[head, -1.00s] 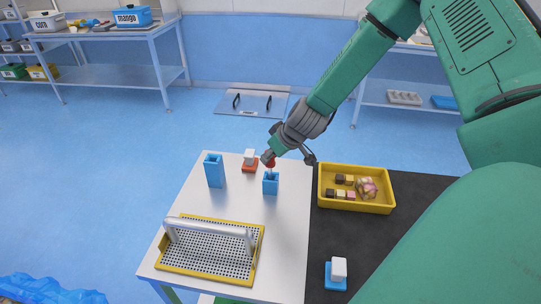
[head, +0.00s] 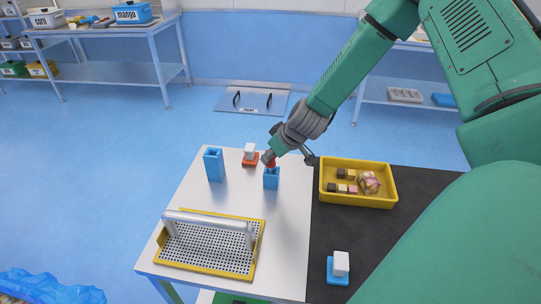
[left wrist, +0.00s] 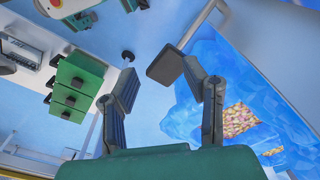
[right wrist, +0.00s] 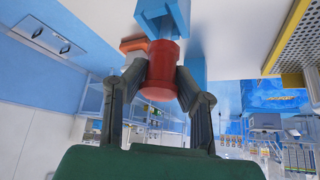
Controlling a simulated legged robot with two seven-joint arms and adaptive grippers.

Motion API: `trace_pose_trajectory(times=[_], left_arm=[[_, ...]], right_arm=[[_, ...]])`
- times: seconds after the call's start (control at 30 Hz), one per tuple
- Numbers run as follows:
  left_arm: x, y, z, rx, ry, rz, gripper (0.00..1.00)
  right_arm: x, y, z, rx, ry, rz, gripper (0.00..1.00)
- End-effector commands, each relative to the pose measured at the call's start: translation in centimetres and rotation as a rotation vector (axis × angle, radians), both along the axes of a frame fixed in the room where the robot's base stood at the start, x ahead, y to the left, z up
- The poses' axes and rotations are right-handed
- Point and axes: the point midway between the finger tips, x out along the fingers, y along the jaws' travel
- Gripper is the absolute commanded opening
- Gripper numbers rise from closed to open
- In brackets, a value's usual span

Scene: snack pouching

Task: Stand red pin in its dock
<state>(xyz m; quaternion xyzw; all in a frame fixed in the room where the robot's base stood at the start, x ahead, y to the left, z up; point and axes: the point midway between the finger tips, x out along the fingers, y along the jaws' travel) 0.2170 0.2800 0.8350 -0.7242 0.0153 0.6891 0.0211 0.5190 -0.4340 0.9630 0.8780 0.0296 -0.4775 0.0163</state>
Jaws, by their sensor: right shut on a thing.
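The red pin (head: 271,164) is upright over the small blue dock (head: 271,181) on the white table. Its lower end meets the dock's open top; how deep it sits is hidden. In the right wrist view my right gripper (right wrist: 162,80) is shut around the red pin (right wrist: 164,62), with the blue dock (right wrist: 157,14) just beyond it. My right gripper also shows at the dock in the head view (head: 272,157). My left gripper (left wrist: 160,72) is open and empty in the left wrist view; it is outside the head view.
A taller blue holder (head: 214,166) stands left of the dock. A white block on an orange base (head: 250,160) sits close behind. A yellow-edged perforated tray (head: 208,262) lies in front. A yellow bin (head: 357,202) with several snacks is to the right. Bare table lies between tray and dock.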

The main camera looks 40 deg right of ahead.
Motion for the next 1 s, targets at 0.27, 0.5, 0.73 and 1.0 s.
trace_pose_trajectory(times=[0.27,0.5,0.73,1.0], left_arm=[[0.0,0.0,-0.7,0.000,0.000,0.000,0.40],[0.0,0.0,-1.1,0.000,0.000,0.000,0.40],[0.0,0.0,-1.6,0.000,0.000,0.000,0.40],[0.0,0.0,-2.1,0.000,0.000,0.000,0.40]], right_arm=[[0.0,0.0,-0.8,0.000,0.000,0.000,0.00],[0.0,0.0,-1.4,-0.001,-0.001,-0.001,0.00],[0.0,0.0,-1.9,0.000,-0.001,0.001,0.00],[0.0,0.0,-2.6,0.000,-0.001,0.001,0.00]])
